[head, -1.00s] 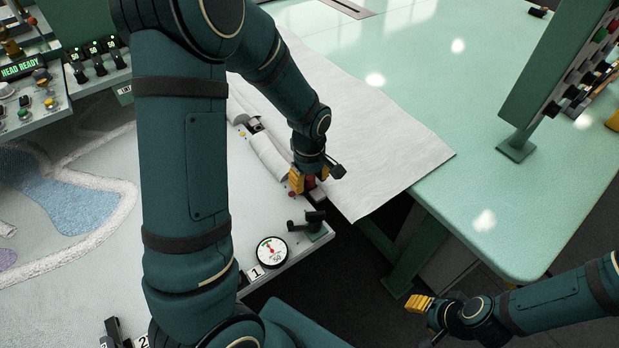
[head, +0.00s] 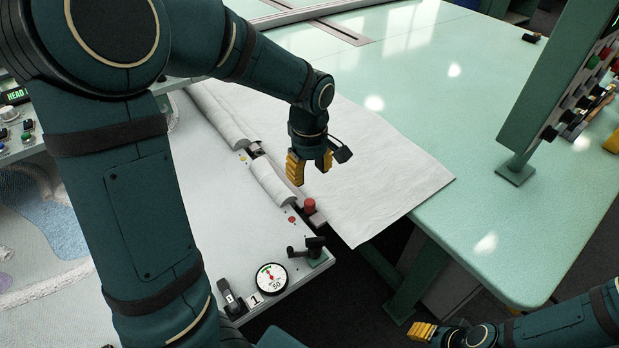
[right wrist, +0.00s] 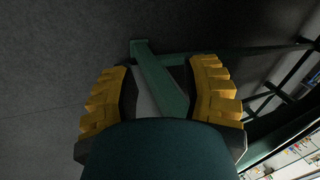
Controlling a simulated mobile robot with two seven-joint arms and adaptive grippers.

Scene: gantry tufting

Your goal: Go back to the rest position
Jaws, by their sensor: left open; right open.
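My left gripper (head: 309,172) hangs in the middle of the head view, open and empty. Its yellow fingers point down above the white cloth edge, apart from the red knob (head: 310,206) just below. My right gripper (head: 421,331) shows at the bottom right of the head view, low beside the green table. In the right wrist view its two yellow-padded fingers (right wrist: 160,100) stand wide apart with nothing between them. My left arm covers much of the left side of the head view.
A white cloth (head: 375,165) lies from the frame onto the pale green table (head: 500,120). A round gauge (head: 271,279) and a black clamp (head: 308,249) sit at the frame's front corner. A green control panel (head: 560,75) stands at right. Dark floor lies between frame and table.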

